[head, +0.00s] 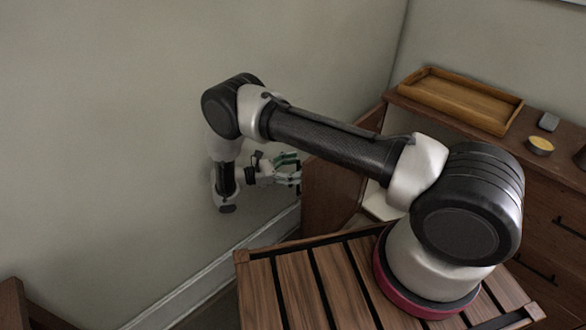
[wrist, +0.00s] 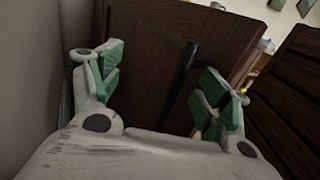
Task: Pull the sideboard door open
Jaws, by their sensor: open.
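The sideboard (head: 545,185) stands at the right in the head view. Its door (head: 330,197) is a brown panel standing out from the front, with part of the interior showing beside it. The door (wrist: 135,65) fills the middle of the wrist view, with a dark upright bar handle (wrist: 181,80). My gripper (head: 292,172) is open at the door's left edge in the head view. In the wrist view my gripper (wrist: 160,90) has its green-padded fingers on either side of the handle, apart from it. The handle is hidden in the head view.
On the sideboard top are a wooden tray (head: 460,98), a yellow candle (head: 540,145) and a small grey object (head: 548,121). A pale thing (head: 383,206) shows behind the door. The wall (head: 120,130) is close to my gripper, leaving little room on the left.

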